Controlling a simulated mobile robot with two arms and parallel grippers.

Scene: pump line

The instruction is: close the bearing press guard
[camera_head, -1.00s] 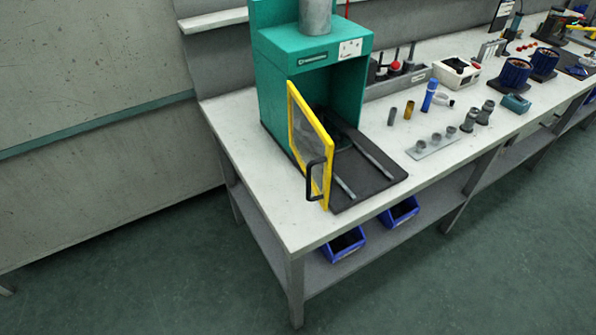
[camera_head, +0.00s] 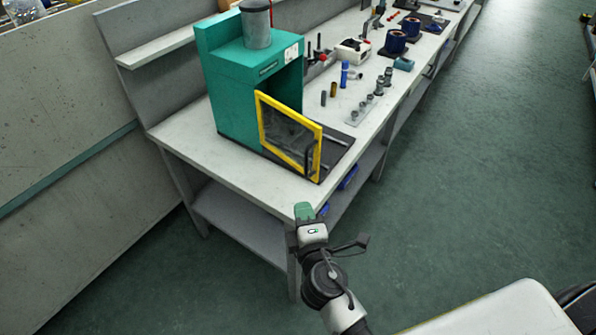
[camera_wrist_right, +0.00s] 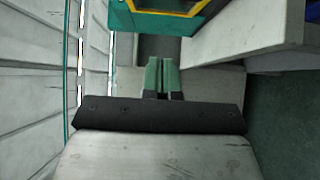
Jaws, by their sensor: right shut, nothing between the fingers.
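The green bearing press (camera_head: 232,80) stands at the near end of the workbench. Its yellow-framed clear guard (camera_head: 290,132) is swung open and sticks out toward me from the press's left front edge. A dark handle (camera_head: 309,160) is on the guard's free end. My right gripper (camera_head: 304,212) is in front of the bench's near edge, below and apart from the guard. In the right wrist view its green fingers (camera_wrist_right: 162,74) are together and empty. The press and a piece of yellow frame (camera_wrist_right: 180,8) show at the top of that view. My left gripper is not in view.
The workbench (camera_head: 190,128) runs away to the upper right, with small metal parts, a white box (camera_head: 352,50) and blue-sided parts (camera_head: 395,42) on it. Blue bins (camera_head: 348,178) sit on the lower shelf.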

